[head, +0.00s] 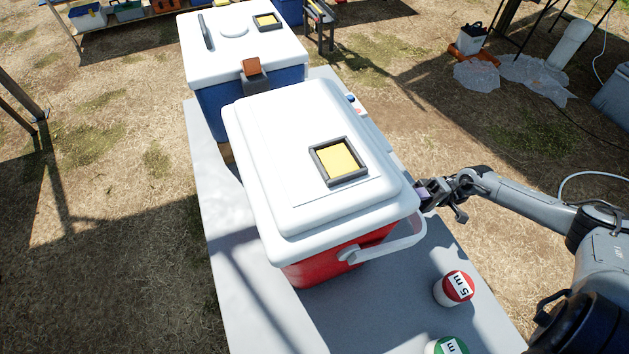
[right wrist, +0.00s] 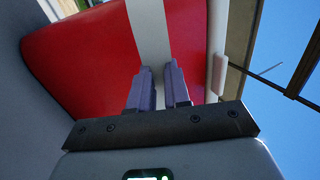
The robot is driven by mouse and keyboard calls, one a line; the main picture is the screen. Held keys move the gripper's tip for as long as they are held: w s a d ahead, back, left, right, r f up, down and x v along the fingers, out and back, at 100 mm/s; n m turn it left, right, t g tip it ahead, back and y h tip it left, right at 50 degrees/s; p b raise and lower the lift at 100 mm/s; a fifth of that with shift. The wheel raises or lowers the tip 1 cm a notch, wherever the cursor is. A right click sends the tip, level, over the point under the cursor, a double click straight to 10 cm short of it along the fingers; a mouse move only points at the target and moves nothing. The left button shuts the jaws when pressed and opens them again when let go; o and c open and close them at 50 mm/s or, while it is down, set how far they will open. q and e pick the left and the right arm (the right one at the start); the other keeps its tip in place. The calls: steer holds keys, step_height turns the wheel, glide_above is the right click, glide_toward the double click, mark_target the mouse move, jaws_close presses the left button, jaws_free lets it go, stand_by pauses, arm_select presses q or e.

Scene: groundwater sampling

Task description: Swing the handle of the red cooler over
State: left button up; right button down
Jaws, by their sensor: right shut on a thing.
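The red cooler (head: 325,262) with its white lid (head: 270,140) stands on the grey table. Its white handle (head: 390,246) stands out from the cooler's near side, low beneath the lid's rim. My right gripper (head: 427,196) is at the cooler's right side, just under the lid edge. In the right wrist view the purple fingers (right wrist: 160,85) are close together on the white strip of the handle (right wrist: 150,35), in front of the red wall (right wrist: 90,55). The exact contact is partly hidden by the fingers. My left gripper is out of view.
A blue cooler (head: 250,88) with a white lid stands behind on the table (head: 235,265). A red-capped jar (head: 455,288) and a green-capped jar (head: 449,346) stand at the near right. The table's left strip is clear.

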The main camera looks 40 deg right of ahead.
step_height(320, 180, up, 11)
steer(key=d+h+p, duration=0.1)
steer(key=h+p, duration=0.1)
steer(key=p, duration=1)
steer(key=shift+s+d+r+g, duration=0.2)
steer(key=shift+d+g, duration=0.1)
steer(key=shift+d, duration=0.1)
steer(key=a+r+h+p, duration=0.2)
steer(key=a+r+p, duration=0.1)
steer(key=r+p, duration=0.8)
steer(key=w+p, duration=0.1)
steer(key=p, duration=0.4)
steer(key=shift+a+g, duration=0.3)
steer(key=shift+a, duration=0.05)
